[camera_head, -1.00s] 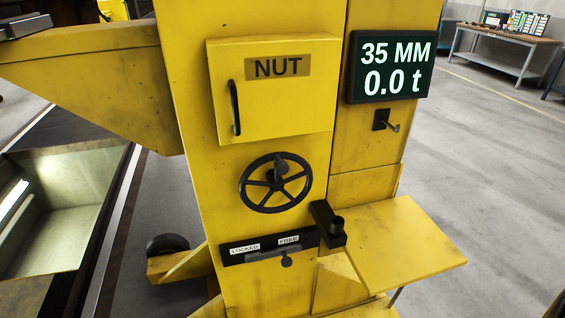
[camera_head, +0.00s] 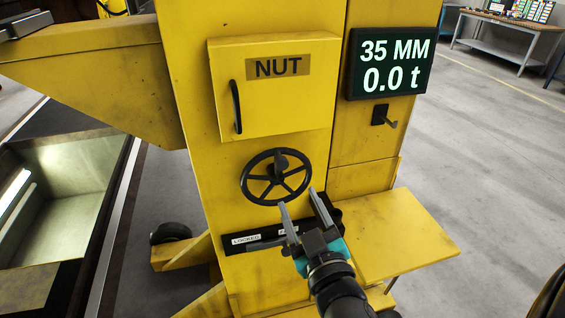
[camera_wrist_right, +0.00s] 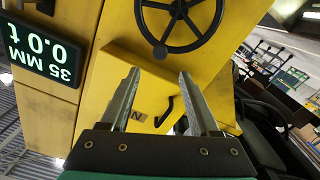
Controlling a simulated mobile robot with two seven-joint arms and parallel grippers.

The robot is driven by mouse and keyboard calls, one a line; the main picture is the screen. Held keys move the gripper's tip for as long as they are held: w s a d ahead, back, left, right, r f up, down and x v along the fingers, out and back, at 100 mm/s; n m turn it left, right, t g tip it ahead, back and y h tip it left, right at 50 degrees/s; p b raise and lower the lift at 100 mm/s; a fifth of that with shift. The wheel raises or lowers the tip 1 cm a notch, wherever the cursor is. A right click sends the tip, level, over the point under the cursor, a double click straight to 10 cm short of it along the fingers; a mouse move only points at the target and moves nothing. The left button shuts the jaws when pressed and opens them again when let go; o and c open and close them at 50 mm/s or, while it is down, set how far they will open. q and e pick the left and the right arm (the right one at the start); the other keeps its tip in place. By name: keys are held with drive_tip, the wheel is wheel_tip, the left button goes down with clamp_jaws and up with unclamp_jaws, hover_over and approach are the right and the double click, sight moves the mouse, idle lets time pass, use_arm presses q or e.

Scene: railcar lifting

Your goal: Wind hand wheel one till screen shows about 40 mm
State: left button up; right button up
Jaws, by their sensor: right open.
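The black hand wheel (camera_head: 276,178), with several spokes and a knob, is mounted on the yellow column below the NUT door. It shows at the top of the right wrist view (camera_wrist_right: 181,9). The screen (camera_head: 391,65) reads 35 MM and 0.0 t; it appears upside down in the wrist view (camera_wrist_right: 38,48). My right gripper (camera_head: 298,198) is open and empty. In the head view its fingertips overlap the area just below and right of the wheel rim; they do not hold it. My left gripper is not in view.
The NUT door (camera_head: 272,85) with its black handle is above the wheel. The LOCKED plate (camera_head: 240,240) below is partly hidden by my right gripper. A yellow shelf (camera_head: 410,235) juts out at right, and a small hook (camera_head: 388,120) is under the screen.

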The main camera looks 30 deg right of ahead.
sight(283, 167)
drive_tip(key=p+x, duration=0.1)
drive_tip(key=x, duration=1.1)
drive_tip(key=shift+w, duration=0.45)
drive_tip(key=shift+c, duration=0.3)
clamp_jaws()
drive_tip(key=shift+f, duration=0.1)
idle(0.5)
